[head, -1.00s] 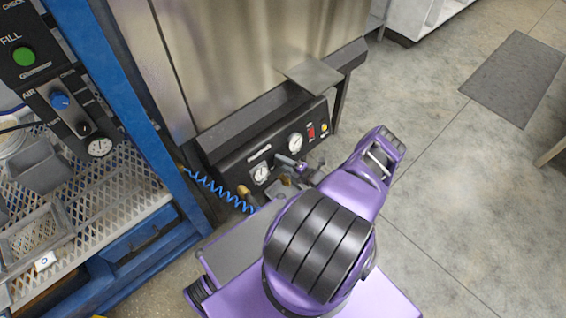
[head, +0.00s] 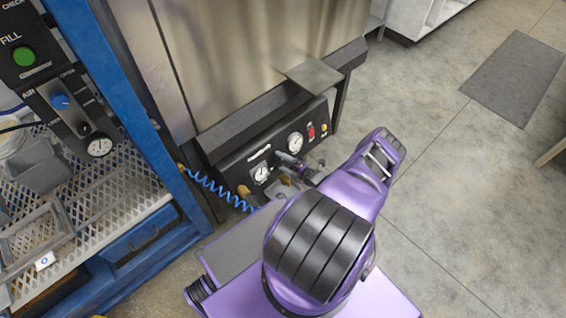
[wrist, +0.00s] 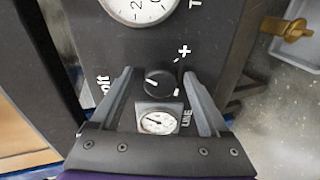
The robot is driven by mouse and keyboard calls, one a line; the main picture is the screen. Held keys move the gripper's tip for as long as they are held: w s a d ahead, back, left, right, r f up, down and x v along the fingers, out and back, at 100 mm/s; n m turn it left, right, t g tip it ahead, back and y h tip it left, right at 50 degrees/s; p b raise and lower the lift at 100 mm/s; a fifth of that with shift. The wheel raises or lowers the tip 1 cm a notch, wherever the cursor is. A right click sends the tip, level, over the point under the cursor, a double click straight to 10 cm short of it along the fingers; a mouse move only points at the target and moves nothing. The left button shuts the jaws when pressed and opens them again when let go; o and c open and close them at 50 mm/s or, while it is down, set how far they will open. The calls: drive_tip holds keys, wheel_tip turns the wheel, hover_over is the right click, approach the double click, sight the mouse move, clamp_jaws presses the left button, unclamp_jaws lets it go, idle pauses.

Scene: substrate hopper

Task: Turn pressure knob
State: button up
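A round black pressure knob (wrist: 161,83) with white marks, a plus sign beside it, sits on the dark panel in the wrist view. My gripper (wrist: 158,71) is open, with one finger on each side of the knob. Gaps show between the fingers and the knob, and I cannot tell any contact. A small gauge (wrist: 158,122) marked LINE lies just below the knob, and a larger gauge (wrist: 140,8) is cut off above it. In the head view the black control panel (head: 235,167) is on the hopper's base; my gripper end hides the knob there.
A blue coiled hose (head: 215,187) runs beside the panel. A blue rack (head: 120,85) with another control box (head: 75,112) stands at left. Open floor (head: 450,190) is at right.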

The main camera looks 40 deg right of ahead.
drive_tip(key=shift+s, duration=0.1)
drive_tip(key=p+v, duration=0.1)
drive_tip(key=v, duration=1.6)
drive_tip(key=shift+s+p, duration=0.15)
drive_tip(key=shift+p, duration=0.25)
